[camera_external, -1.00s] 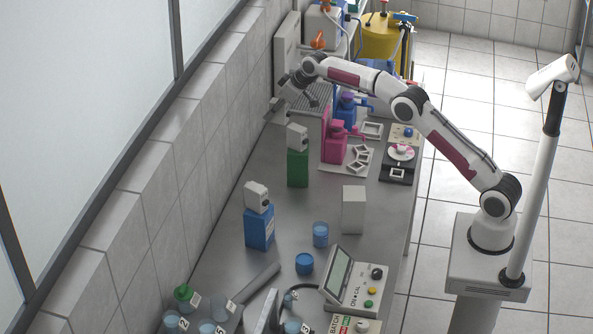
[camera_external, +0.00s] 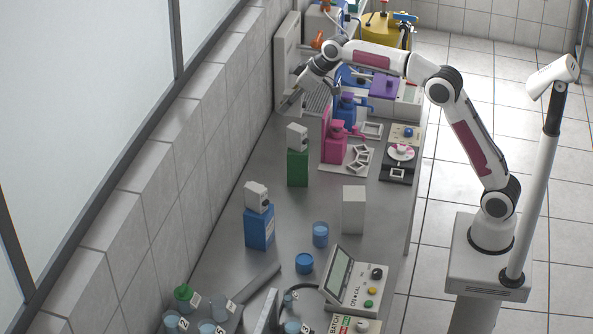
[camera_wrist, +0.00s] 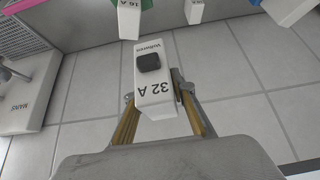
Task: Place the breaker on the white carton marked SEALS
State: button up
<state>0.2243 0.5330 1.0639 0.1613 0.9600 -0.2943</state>
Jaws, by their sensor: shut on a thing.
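My gripper (camera_wrist: 154,95) is shut on a white breaker (camera_wrist: 152,88) marked 32 A, with a dark switch, in the wrist view. In the external view my gripper (camera_external: 294,98) is raised at the far left of the bench near the wall; the held breaker cannot be made out there. A plain white carton (camera_external: 353,209) stands upright at the right of the bench, with nothing on top. No SEALS lettering is visible on it from this side. My gripper is well away from it, farther back.
A green carton (camera_external: 298,168) and a blue carton (camera_external: 259,231) each carry a white breaker. A grey panel (camera_external: 288,62) stands by the wall.

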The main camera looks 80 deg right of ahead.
jog(key=s+a+r+n+y, duration=0.1)
jog(key=s+a+r+n, duration=0.1)
jog(key=s+a, duration=0.45)
jog(key=n+g+y, duration=0.2)
jog(key=n+y, duration=0.1)
jog(key=n, duration=0.3)
send_over(347, 196)
notch_tip(347, 196, down, 7)
jog(key=shift+f, duration=0.15)
jog(key=shift+f, duration=3.1)
jog(key=shift+f, duration=0.1)
jog(key=shift+f, duration=1.75)
